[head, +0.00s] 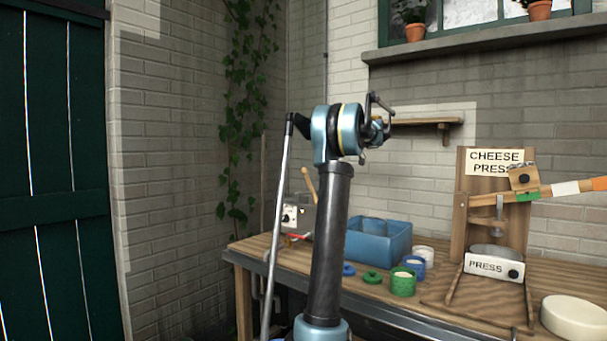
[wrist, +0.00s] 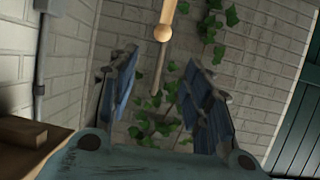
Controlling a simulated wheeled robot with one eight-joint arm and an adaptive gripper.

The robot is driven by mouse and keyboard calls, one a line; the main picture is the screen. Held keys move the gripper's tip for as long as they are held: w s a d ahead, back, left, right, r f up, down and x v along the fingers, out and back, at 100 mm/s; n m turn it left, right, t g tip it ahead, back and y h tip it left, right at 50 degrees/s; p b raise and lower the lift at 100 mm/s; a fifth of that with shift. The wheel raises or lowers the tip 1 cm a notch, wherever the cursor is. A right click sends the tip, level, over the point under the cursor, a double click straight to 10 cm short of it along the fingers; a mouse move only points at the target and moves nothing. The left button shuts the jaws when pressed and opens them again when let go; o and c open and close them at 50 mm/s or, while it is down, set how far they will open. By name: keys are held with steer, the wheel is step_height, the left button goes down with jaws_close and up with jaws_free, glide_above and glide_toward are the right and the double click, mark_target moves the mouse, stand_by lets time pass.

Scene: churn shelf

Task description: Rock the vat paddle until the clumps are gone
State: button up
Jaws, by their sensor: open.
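The vat (head: 298,217) is a grey metal box with a white dial plate, at the back left of the bench, partly hidden behind my arm. Its wooden paddle handle (head: 308,182) leans up and to the left from it. In the wrist view a wooden handle with a round ball end (wrist: 164,32) hangs in from the top, beyond the fingers and apart from them. My gripper (head: 380,126) is open and empty, raised above the bench to the right of the handle; both fingers show in the wrist view (wrist: 160,85). The vat's contents and any clumps are hidden.
A cheese press (head: 493,264) and a white cheese round (head: 574,318) are at right. A small wall shelf (head: 428,122) is behind my gripper.

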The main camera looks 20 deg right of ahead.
mark_target(304, 169)
steer(key=shift+y, duration=0.3)
steer(key=x, duration=1.6)
steer(key=shift+w+f, duration=0.25)
steer(key=shift+f, duration=0.3)
steer(key=shift+c, duration=0.5)
jaws_close()
